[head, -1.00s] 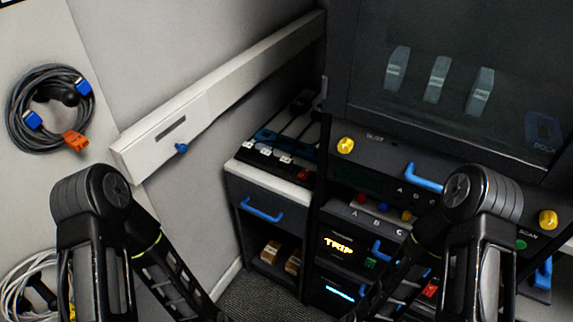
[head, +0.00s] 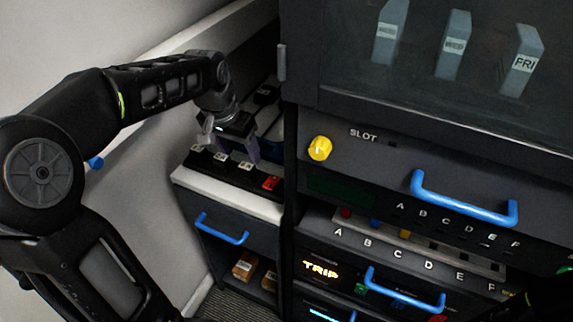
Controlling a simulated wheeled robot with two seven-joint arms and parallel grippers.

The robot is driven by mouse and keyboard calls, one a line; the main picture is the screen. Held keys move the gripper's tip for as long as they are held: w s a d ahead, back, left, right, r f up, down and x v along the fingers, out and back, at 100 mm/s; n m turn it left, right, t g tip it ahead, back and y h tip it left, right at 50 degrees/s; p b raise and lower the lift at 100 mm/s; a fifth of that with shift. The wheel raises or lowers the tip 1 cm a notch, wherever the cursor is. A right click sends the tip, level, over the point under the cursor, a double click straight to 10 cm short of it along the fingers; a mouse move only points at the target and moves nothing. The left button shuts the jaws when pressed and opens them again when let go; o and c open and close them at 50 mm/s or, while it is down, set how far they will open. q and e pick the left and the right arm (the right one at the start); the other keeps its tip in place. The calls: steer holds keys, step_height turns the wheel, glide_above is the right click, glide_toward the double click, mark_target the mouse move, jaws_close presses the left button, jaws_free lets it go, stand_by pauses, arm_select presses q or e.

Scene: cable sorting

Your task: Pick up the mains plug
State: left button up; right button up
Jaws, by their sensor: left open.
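A black block-shaped thing (head: 267,94), which looks like a plug, shows on the counter just behind my left gripper. I cannot tell for certain that it is the mains plug. My left gripper (head: 230,148) is open, with its fingers pointing down over a black strip (head: 224,163) with white labels and a red switch (head: 271,183). The gripper and wrist hide part of the counter and whatever lies between the fingers, so I cannot tell whether they touch anything.
A white-edged counter (head: 190,180) carries the strip, above a drawer with a blue handle (head: 222,230). A dark rack with a yellow knob (head: 320,148) and a blue handle (head: 465,198) stands close on the right. A pale wall rail (head: 215,35) runs behind my left arm.

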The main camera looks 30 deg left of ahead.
mark_target(245, 167)
arm_select(q)
steer(key=shift+s+a+r, duration=0.1)
steer(key=shift+r, duration=0.25)
steer(key=shift+x, duration=1.35)
steer(key=shift+x, duration=2.65)
steer(key=shift+s, duration=0.15)
jaws_close()
